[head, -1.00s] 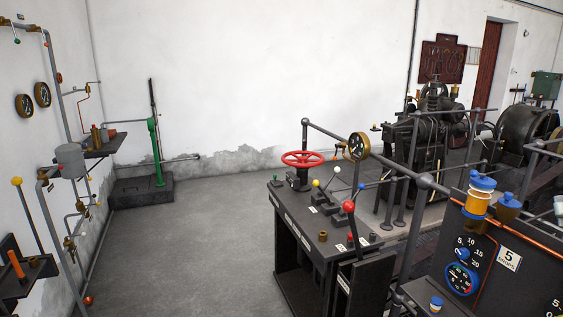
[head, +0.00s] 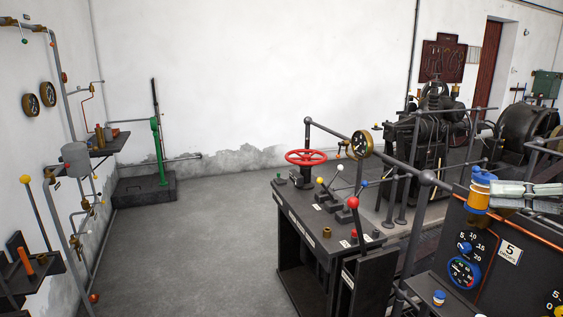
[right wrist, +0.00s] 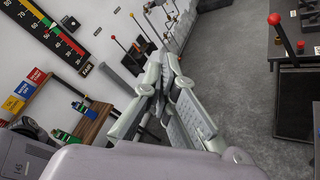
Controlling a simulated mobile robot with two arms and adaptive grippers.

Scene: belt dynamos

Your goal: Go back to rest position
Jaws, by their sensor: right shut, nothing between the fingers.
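My right gripper (head: 503,193) comes in from the right edge of the head view. Its pale grey fingers point left, in front of the panel with blue gauges (head: 465,272) and just right of a blue-capped orange jar (head: 480,190). I cannot tell whether it touches anything there. In the right wrist view its fingers (right wrist: 166,62) meet at the tips and hold nothing. My left gripper is in neither view.
A black lever console (head: 325,225) with a red handwheel (head: 306,157) stands in the middle. Pipes and gauges (head: 47,94) line the left wall. The grey floor (head: 210,250) between them is clear. A shelf with coloured boxes (right wrist: 25,92) shows in the right wrist view.

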